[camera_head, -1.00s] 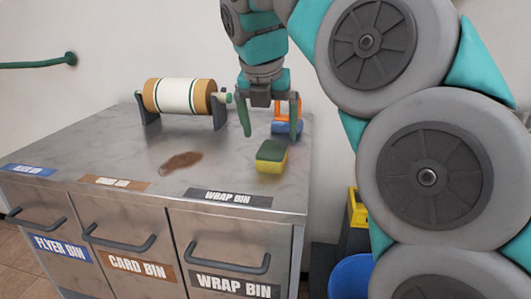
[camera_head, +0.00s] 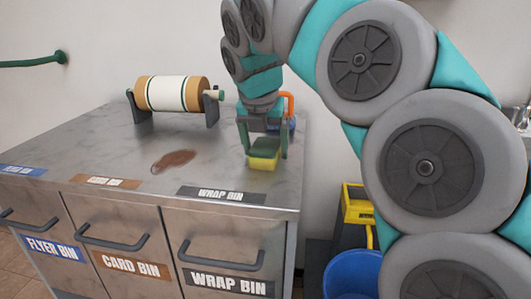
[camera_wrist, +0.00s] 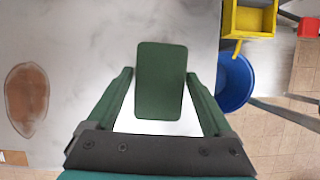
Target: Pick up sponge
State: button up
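The sponge (camera_head: 263,162) has a yellow body and a dark green top and lies on the metal counter. In the wrist view its green top (camera_wrist: 160,80) fills the space ahead of my palm. My gripper (camera_head: 264,152) is open and pointed down over the sponge, with one finger on each side. The fingers partly hide the sponge in the head view.
The metal counter (camera_head: 110,135) has a brown stain (camera_head: 174,160) left of the sponge. A paper roll (camera_head: 172,93) on a stand is at the back. An orange-handled item (camera_head: 289,105) is just behind my gripper. A blue bucket (camera_head: 354,275) and yellow wringer (camera_head: 357,205) stand right of the counter.

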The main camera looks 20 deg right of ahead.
aim_at(266, 143)
jog(key=c, duration=1)
jog(key=shift+c, duration=0.2)
jog(key=shift+r, duration=0.1)
jog(key=shift+r, duration=1.6)
jog(key=s+r, duration=0.1)
jog(key=s, duration=1.5)
jog(key=shift+a+r+b, duration=0.3)
jog(key=shift+a+b, duration=0.05)
jog(key=shift+b, duration=0.05)
jog(key=o, duration=0.8)
jog(key=c, duration=0.7)
